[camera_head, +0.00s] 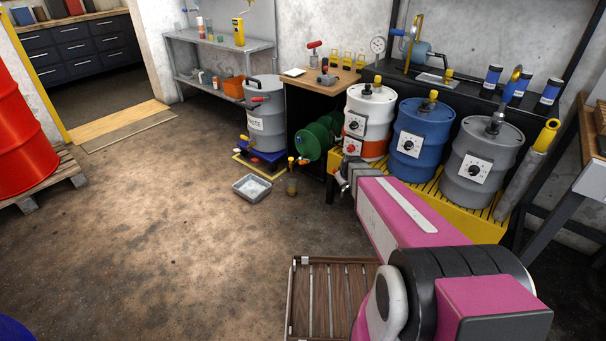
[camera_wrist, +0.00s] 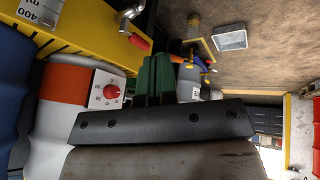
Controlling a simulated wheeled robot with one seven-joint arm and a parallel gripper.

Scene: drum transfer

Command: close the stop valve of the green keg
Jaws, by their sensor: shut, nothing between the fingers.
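The green keg (camera_head: 318,138) lies on its side between the grey waste drum and the white drum. My gripper (camera_head: 343,183) is right of the keg and jar, in front of the white drum, apart from the tap. It is shut and empty.
White-orange (camera_head: 368,110), blue (camera_head: 420,140) and grey (camera_head: 482,165) drums stand close on my right on a yellow grated stand. A metal tap with a red handle (camera_wrist: 138,42) is near in the wrist view.

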